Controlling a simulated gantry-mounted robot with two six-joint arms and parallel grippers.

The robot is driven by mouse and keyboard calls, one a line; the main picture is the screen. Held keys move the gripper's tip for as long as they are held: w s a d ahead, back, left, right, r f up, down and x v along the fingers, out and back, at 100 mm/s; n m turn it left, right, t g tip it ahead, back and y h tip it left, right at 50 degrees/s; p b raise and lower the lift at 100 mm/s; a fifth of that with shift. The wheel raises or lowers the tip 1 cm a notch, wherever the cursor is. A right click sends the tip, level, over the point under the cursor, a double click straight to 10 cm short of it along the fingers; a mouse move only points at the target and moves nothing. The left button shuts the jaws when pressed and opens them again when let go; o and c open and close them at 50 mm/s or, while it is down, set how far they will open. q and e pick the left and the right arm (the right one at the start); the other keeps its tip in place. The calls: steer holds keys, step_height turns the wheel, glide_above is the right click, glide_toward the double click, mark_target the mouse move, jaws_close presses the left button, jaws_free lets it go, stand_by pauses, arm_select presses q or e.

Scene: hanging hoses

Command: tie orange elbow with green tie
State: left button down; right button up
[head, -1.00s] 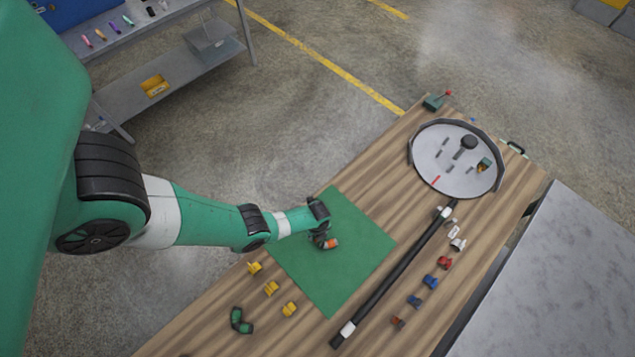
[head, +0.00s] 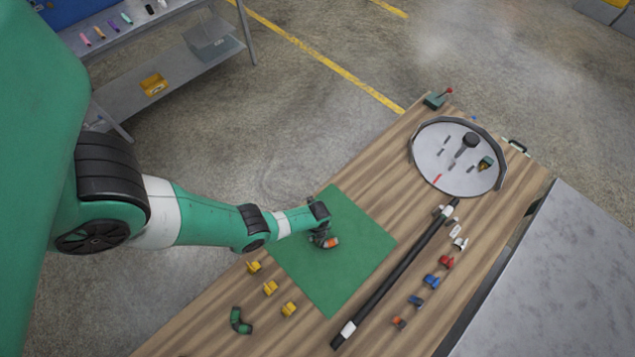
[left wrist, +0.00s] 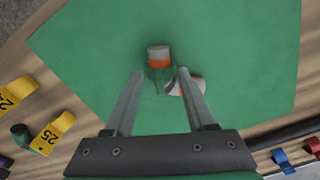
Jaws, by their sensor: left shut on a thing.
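The orange elbow (left wrist: 158,57) is on or just above the green mat (head: 352,270). It has orange bands and pale grey ends, and its green middle is hard to tell from the mat. One end points away from my left gripper (left wrist: 159,82) in the left wrist view, and the other shows beyond the right finger. My left gripper is shut on the elbow's middle; it also shows over the mat in the head view (head: 324,238). A small green item (head: 127,18) lies on the back shelf; I cannot tell whether it is the green tie. My right gripper is out of view.
Yellow clips (head: 270,287) and a dark green elbow (head: 240,321) lie left of the mat. A black pole (head: 392,281), red and blue fittings (head: 431,281) and a round grey plate (head: 440,170) are to the right. The mat around the elbow is clear.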

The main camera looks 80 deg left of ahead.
arm_select(q)
steer(key=shift+f+b, duration=0.5)
steer(key=shift+f, duration=0.05)
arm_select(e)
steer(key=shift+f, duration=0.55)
arm_select(q)
steer(key=shift+c, duration=0.8)
jaws_free()
steer(key=shift+r, duration=0.1)
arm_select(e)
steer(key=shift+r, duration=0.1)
